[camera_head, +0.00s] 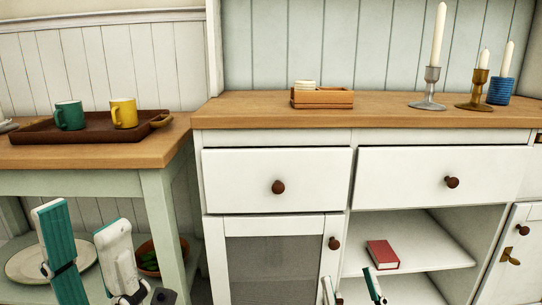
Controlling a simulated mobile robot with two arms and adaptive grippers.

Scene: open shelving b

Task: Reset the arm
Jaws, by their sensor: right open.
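My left gripper (82,222) rises at the lower left, in front of the low side table. Its two white and teal fingers stand apart with nothing between them. My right gripper (349,280) shows only its fingertips at the bottom edge, in front of the open shelf of the cabinet. Its tips are apart and it is empty. The rest of both arms is mostly out of the picture.
The side table (100,154) bears a brown tray (93,130) with a green mug (69,116) and a yellow mug (123,112). The white cabinet (276,141) bears a wooden box (322,98) and candlesticks (429,90). A red book (382,254) lies on its open shelf.

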